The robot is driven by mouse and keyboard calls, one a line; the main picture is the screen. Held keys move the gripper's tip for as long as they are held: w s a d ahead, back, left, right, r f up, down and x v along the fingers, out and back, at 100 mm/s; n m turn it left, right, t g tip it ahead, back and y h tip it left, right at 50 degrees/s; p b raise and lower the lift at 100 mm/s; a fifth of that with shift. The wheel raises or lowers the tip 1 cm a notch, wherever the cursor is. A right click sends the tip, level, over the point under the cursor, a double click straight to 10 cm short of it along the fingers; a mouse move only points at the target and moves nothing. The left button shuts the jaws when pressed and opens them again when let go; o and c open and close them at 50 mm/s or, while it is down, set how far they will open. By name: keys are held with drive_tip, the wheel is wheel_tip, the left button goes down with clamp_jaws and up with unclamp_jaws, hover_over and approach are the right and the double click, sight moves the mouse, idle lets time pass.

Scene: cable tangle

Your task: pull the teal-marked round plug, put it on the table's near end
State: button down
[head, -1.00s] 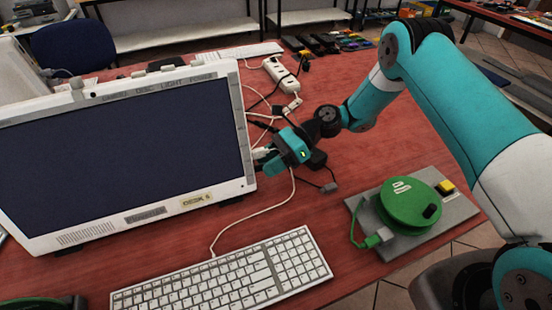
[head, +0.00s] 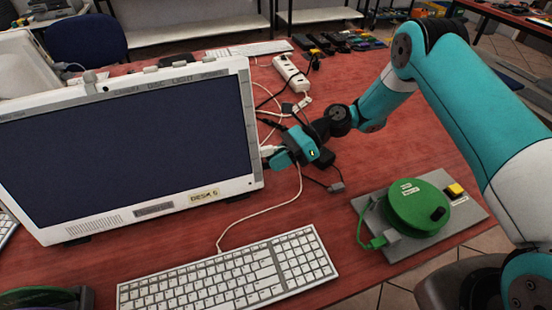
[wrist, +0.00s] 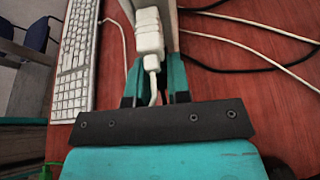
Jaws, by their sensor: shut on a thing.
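My gripper (head: 276,156) is at the right edge of the monitor (head: 254,120), low down. In the wrist view my gripper (wrist: 154,75) has its teal fingers on either side of a white plug (wrist: 152,62), and is shut on it. A white cable runs back from this plug between the fingers. White blocky connectors (wrist: 148,30) line up beyond it along the monitor's side. I cannot make out a teal mark or a round shape on the held plug, nor tell whether it is still in its socket.
A white keyboard (head: 230,272) lies in front of the monitor. A green cable reel (head: 418,208) on a grey plate is at the right. A white power strip (head: 290,74) and black and white cables lie behind my gripper. Bare red table (head: 130,262) shows at the near left.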

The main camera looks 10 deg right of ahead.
drive_tip(key=shift+w+d, duration=0.15)
drive_tip(key=shift+d, duration=0.55)
drive_tip(key=shift+w+d, duration=0.15)
drive_tip(key=shift+d, duration=0.55)
drive_tip(key=w+d+m+t+p, duration=0.1)
drive_tip(key=w+d, duration=0.1)
drive_tip(key=d, duration=0.2)
drive_tip(key=w+d+r+m+t+h+p, duration=0.1)
drive_tip(key=w+d+t, duration=0.1)
drive_tip(key=d, duration=0.3)
drive_tip(key=w+d+r+m+t+h+p, duration=0.1)
drive_tip(key=w+d, duration=0.3)
drive_tip(key=d, duration=0.1)
drive_tip(key=shift+w+d+t+p, duration=0.2)
drive_tip(key=shift+d+t+p, duration=0.05)
drive_tip(key=shift+t+p, duration=0.15)
drive_tip(key=w+d+r+m+t+h+p, duration=0.1)
drive_tip(key=w+d+m+t+h, duration=0.1)
drive_tip(key=d, duration=0.8)
drive_tip(key=w+d+r+m+t+h+p, duration=0.2)
drive_tip(key=d, duration=0.7)
drive_tip(key=shift+s+d+f+b, duration=0.15)
drive_tip(key=shift+f+b, duration=1.5)
drive_tip(key=shift+f, duration=0.4)
drive_tip(key=shift+s+d+f+b, duration=0.1)
drive_tip(key=shift+d+f+b, duration=0.05)
drive_tip(key=shift+f+b, duration=1.7)
drive_tip(key=shift+f+p, duration=0.2)
drive_tip(key=shift+p, duration=0.1)
